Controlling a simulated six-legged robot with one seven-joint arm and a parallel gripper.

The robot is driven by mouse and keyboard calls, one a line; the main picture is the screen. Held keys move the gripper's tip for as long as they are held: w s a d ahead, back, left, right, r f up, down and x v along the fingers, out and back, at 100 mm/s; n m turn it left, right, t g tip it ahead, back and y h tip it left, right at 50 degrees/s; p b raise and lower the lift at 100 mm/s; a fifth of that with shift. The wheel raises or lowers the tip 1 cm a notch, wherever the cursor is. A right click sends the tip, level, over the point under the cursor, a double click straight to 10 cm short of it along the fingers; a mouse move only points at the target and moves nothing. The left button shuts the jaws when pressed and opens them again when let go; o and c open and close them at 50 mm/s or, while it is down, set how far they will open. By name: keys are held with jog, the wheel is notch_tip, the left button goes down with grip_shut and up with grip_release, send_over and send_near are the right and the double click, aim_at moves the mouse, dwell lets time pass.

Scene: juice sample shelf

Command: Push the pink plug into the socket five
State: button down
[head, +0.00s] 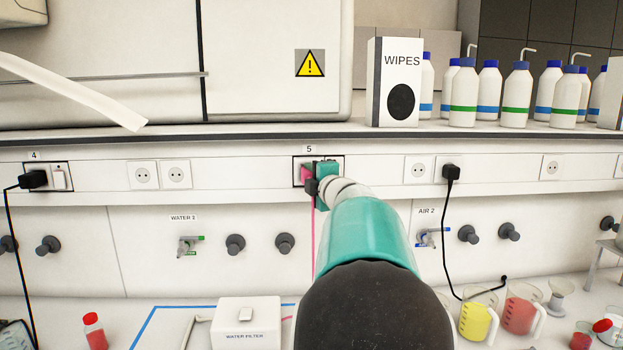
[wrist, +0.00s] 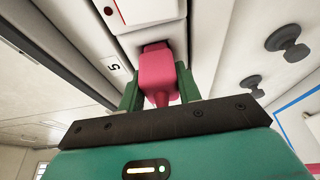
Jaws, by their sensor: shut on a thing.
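The pink plug (wrist: 158,72) is between the two green fingers of my gripper (wrist: 157,88), which is shut on it. Its front end meets a dark recess in the panel of socket five (wrist: 119,45); I cannot tell how deep it sits. In the head view my gripper (head: 322,182) is at socket five (head: 297,162), below the label 5. Only a small part of the pink plug (head: 306,173) shows there, left of the fingers. Its pink cord (head: 314,245) hangs down. Most of the socket face is hidden by the gripper.
Socket four (head: 60,178) at the left holds a black plug (head: 33,179). Another black plug (head: 451,172) is right of my arm. Taps and grey knobs line the wall below. A water filter box (head: 246,323) and jugs (head: 478,315) stand on the bench.

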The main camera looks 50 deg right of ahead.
jog(key=shift+w+d, duration=0.2)
jog(key=shift+w, duration=0.05)
dwell(0.6)
jog(key=c, duration=0.9)
grip_release()
jog(key=shift+s, duration=0.1)
jog(key=v, duration=1.3)
jog(key=shift+s, duration=0.3)
jog(key=shift+a, duration=0.15)
